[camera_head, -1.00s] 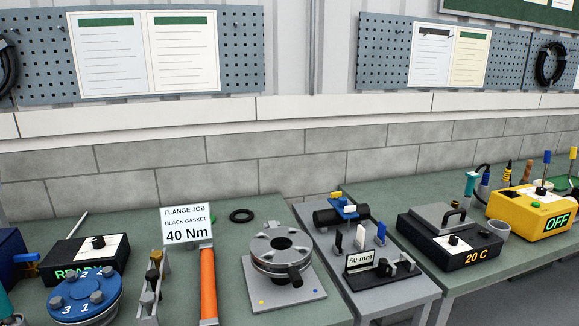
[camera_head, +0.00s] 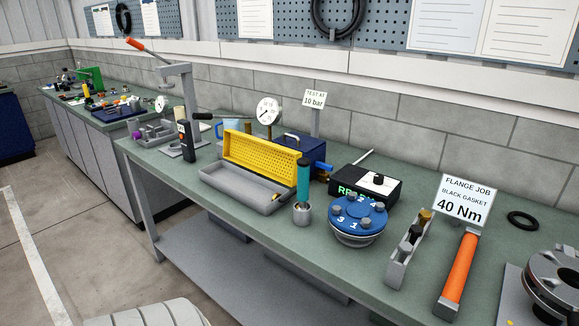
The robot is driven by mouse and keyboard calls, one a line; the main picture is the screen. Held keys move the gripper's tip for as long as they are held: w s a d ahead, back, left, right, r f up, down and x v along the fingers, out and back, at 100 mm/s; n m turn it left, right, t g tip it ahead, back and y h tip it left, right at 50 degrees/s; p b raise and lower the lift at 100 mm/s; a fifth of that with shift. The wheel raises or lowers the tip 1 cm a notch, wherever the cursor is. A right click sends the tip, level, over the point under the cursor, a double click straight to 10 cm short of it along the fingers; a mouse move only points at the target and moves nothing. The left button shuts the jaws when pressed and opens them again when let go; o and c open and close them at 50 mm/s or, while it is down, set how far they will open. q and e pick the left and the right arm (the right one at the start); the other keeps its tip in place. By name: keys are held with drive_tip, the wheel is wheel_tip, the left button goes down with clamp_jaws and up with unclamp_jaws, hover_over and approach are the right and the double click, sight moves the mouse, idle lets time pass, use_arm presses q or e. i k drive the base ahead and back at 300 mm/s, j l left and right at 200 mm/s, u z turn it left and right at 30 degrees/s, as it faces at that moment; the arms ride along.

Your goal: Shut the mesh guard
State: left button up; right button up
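The mesh guard (camera_head: 262,158) is a yellow perforated panel left of the middle of the head view. It stands raised along the back edge of a long, shallow grey tray (camera_head: 238,194) on the green-topped bench. The tray's top is uncovered, and a small brass-coloured piece shows at its right end. A dark blue box (camera_head: 304,148) with a handle is close behind the guard's right end. Neither of my grippers is in view.
A teal-handled tool (camera_head: 303,180) stands in a grey cup right of the tray, near the blue flange (camera_head: 358,218). A dial gauge (camera_head: 268,111) rises behind the guard. A black device (camera_head: 185,141) stands to the left. Open floor lies in front of the bench.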

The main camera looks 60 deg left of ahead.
sight(239, 138)
drive_tip(key=u, duration=0.4)
drive_tip(key=j+u, duration=0.1)
drive_tip(key=u, duration=0.7)
drive_tip(key=j+u, duration=0.1)
drive_tip(key=u, duration=0.7)
